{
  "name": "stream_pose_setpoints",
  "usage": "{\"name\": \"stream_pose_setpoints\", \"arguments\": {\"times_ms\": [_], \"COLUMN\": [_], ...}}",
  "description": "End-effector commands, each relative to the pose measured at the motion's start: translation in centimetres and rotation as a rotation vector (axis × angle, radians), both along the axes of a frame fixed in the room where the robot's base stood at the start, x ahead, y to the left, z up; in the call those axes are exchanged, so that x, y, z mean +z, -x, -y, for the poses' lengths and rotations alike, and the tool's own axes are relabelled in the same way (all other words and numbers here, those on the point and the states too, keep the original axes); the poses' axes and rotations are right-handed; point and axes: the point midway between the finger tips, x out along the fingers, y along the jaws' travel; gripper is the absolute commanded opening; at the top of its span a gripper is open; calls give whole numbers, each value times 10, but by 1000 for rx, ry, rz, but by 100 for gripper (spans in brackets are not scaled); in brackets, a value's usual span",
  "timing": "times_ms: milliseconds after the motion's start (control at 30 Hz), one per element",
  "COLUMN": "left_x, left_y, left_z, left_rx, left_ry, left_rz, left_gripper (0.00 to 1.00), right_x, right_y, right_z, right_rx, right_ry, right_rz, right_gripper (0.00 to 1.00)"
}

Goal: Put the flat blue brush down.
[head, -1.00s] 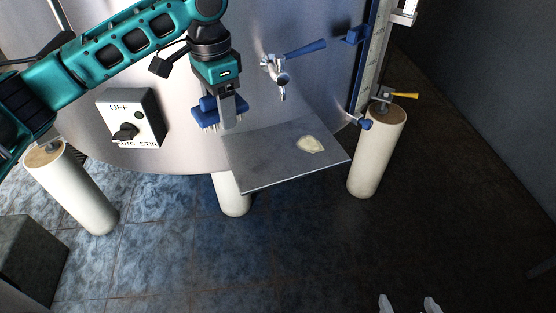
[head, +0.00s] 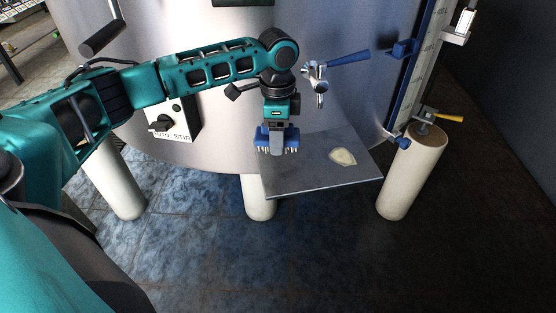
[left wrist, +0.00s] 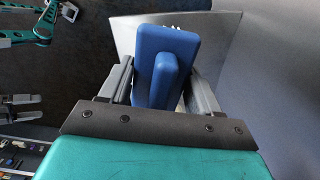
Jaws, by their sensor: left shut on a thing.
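My left gripper (head: 277,149) is shut on the flat blue brush (head: 265,137) and points down at the left back part of the grey metal shelf (head: 310,184). Pale bristles show under the brush's blue body. I cannot tell whether they touch the shelf or hang just above it. In the left wrist view the blue brush (left wrist: 152,45) sits between both fingers, with the shelf (left wrist: 125,35) behind it. What seems to be my right arm's end (left wrist: 55,14) shows at that view's top left, too small to read.
A pale patch (head: 343,157) lies on the shelf, right of the brush. A tap with a blue lever (head: 345,59) sticks out of the steel tank above it. A switch box (head: 177,120) is to the left. The shelf's front is bare.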

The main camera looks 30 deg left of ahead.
Motion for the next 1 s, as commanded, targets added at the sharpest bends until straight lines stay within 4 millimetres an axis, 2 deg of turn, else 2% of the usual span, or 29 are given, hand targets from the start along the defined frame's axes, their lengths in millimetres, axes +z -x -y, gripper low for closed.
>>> {"name": "stream_pose_setpoints", "arguments": {"times_ms": [33, 267, 400, 533, 967, 1000], "left_x": [-9, -29, -55, -72, -78, -79], "left_y": [0, 0, 0, 0, 0, 0], "left_z": [0, 0, 0, 1, 1, 1], "left_rx": [0, 1, 1, 1, 0, 0], "left_ry": [1, 1, 0, 1, 2, 1], "left_rz": [1, -1, 0, -1, 1, 2], "left_gripper": [27, 27, 27, 27, 27, 63], "right_x": [-2, -5, -10, -12, -6, -6], "right_y": [0, 0, 0, 0, -2, -2], "right_z": [0, 0, -1, -2, -5, -5], "right_rx": [0, 1, 1, 2, 7, 7], "right_ry": [0, -1, -1, -3, -8, -9], "right_rz": [0, 0, -3, -10, 0, 1], "right_gripper": [88, 88, 88, 88, 88, 88]}}
